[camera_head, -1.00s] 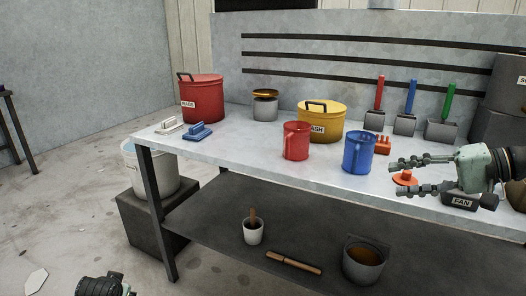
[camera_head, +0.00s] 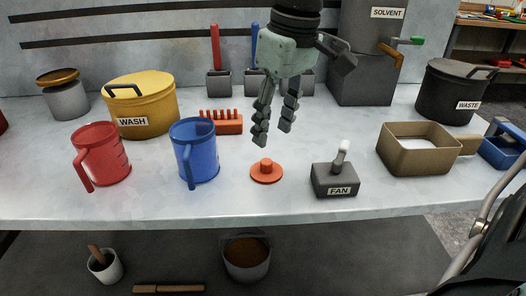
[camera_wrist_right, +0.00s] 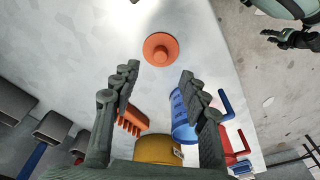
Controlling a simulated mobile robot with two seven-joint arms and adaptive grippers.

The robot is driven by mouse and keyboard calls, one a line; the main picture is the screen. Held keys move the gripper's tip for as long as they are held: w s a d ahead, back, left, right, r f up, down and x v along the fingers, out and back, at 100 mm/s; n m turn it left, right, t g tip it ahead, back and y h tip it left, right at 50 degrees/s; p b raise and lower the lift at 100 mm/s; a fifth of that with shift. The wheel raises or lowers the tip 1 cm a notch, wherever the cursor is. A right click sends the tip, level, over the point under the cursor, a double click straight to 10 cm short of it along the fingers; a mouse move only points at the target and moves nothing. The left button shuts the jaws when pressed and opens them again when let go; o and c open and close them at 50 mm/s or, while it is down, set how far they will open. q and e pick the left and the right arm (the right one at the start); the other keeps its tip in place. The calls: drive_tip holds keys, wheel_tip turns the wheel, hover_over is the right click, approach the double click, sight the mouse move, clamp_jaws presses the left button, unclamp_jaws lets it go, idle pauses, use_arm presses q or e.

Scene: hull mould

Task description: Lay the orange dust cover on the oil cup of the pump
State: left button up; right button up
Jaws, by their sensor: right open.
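The orange dust cover (camera_head: 266,172) is a flat round disc with a short knob, lying on the bench near its front edge. It also shows in the right wrist view (camera_wrist_right: 160,48), just beyond the fingertips. My right gripper (camera_head: 273,134) points down above and slightly behind the cover, open and empty, with its fingers apart. In the right wrist view, another gripper, which looks like my left one (camera_wrist_right: 287,40), is at the upper right; its jaw state is unclear. I cannot pick out the pump or its oil cup in these views.
A blue jug (camera_head: 196,152) and a red jug (camera_head: 103,155) stand left of the cover, a grey FAN switch box (camera_head: 334,180) right of it. An orange pegged block (camera_head: 222,122) lies behind. A tan open box (camera_head: 410,158) is further right. Bench around the cover is clear.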

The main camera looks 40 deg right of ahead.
sight(267, 161)
drive_tip(key=shift+f, duration=0.6)
drive_tip(key=f, duration=0.4)
drive_tip(key=w+f+b, duration=0.1)
drive_tip(key=f, duration=0.1)
drive_tip(key=shift+a+f, duration=0.1)
drive_tip(key=shift+a, duration=0.15)
drive_tip(key=shift+w+f, duration=0.1)
drive_tip(key=shift+f, duration=0.1)
use_arm(q)
wheel_tip(267, 161, up, 3)
drive_tip(key=shift+d+f, duration=0.1)
drive_tip(key=shift+f, duration=0.1)
use_arm(e)
drive_tip(key=shift+c, duration=0.6)
drive_tip(key=c, duration=0.8)
